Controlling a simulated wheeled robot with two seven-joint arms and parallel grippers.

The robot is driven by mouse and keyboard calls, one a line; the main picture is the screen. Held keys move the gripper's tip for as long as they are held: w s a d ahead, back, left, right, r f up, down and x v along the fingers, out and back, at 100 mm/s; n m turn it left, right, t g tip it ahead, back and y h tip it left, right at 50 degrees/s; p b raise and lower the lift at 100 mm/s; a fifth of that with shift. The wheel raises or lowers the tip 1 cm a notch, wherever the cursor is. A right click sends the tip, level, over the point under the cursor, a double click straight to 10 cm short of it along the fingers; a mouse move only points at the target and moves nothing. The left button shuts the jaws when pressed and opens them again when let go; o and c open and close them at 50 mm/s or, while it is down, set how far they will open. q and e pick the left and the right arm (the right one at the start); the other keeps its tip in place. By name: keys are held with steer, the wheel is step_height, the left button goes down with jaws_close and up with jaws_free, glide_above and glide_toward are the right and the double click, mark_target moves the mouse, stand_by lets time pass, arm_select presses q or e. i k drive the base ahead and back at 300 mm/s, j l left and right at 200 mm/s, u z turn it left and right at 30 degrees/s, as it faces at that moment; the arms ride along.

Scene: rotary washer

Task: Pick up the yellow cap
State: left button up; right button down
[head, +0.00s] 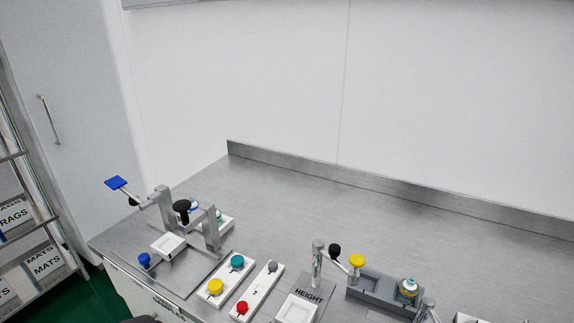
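A yellow round cap (215,287) sits on a white holder strip (226,275) at the front of the steel table, beside a teal cap (237,262) on the same strip. Another yellow round piece (357,261) stands on the grey fixture to the right; I cannot tell whether it is a cap or a knob. Neither of my grippers can be made out. A dark shape shows at the bottom edge left of centre, too cut off to identify.
A second white strip (257,291) holds a red piece (242,308) and a grey one (272,267). A metal lever fixture (163,212) with a blue pad stands left. A HEIGHT station (299,309) and grey block (378,291) stand right. The table's back is clear.

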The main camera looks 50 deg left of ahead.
mark_target(215, 286)
steer(key=u, duration=2.25)
steer(key=k+l+z, duration=0.1)
steer(key=l+z, duration=0.15)
steer(key=z, duration=0.25)
steer(key=l+z, duration=0.25)
steer(key=z, duration=0.2)
steer(key=u, duration=1.25)
